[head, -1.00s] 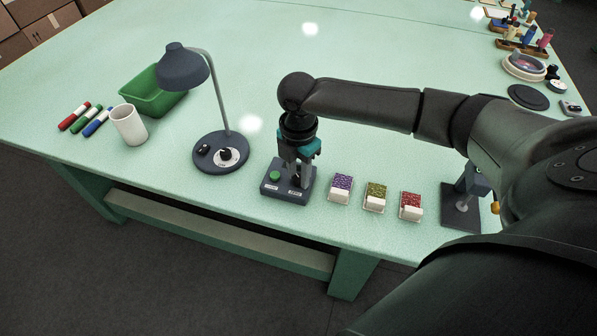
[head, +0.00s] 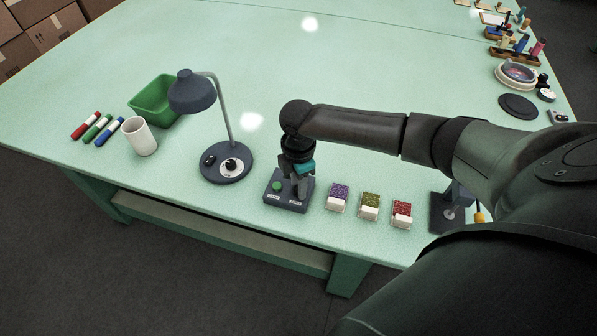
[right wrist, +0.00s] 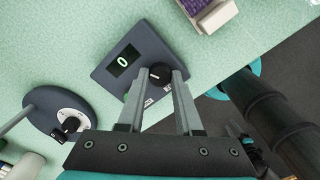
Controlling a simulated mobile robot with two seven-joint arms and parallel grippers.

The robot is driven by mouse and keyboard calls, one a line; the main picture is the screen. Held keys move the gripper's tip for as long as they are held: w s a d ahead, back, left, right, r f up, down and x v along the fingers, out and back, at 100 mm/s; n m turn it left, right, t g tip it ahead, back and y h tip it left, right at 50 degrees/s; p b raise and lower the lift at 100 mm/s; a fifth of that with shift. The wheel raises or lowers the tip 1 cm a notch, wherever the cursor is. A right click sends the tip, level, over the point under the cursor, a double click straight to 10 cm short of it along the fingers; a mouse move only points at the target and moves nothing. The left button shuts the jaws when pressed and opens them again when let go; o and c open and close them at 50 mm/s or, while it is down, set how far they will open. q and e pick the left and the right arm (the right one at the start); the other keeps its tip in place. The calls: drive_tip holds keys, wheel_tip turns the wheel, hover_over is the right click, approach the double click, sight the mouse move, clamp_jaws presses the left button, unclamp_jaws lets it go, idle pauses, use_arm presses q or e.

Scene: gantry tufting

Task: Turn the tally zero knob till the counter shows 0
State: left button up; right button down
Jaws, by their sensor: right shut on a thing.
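The tally counter is a dark grey box (head: 271,197) near the table's front edge. In the right wrist view its display (right wrist: 123,61) shows a single green 0. The black round zero knob (right wrist: 160,74) sits beside the display. My right gripper (right wrist: 158,82) points down at the box with its two fingers on either side of the knob, shut on it. In the head view the right gripper (head: 299,186) hides the knob and display. A green button (head: 277,186) shows on the box. My left gripper is not in view.
A desk lamp (head: 226,167) stands left of the counter. A white cup (head: 139,137), a green bin (head: 152,98) and several markers lie farther left.

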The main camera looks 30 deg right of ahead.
drive_tip(key=m+p, duration=0.5)
drive_tip(key=p, duration=0.1)
drive_tip(key=shift+r+m, duration=0.2)
drive_tip(key=shift+m, duration=0.2)
drive_tip(key=m+p, duration=0.2)
drive_tip(key=m, duration=0.1)
drive_tip(key=shift+f+m+p, duration=0.15)
drive_tip(key=shift+m+p, duration=1.05)
drive_tip(key=shift+m, duration=0.6)
drive_tip(key=c, duration=0.6)
unclamp_jaws()
wheel_tip(320, 180, up, 15)
drive_tip(key=p, duration=0.3)
drive_tip(key=shift+p, duration=0.3)
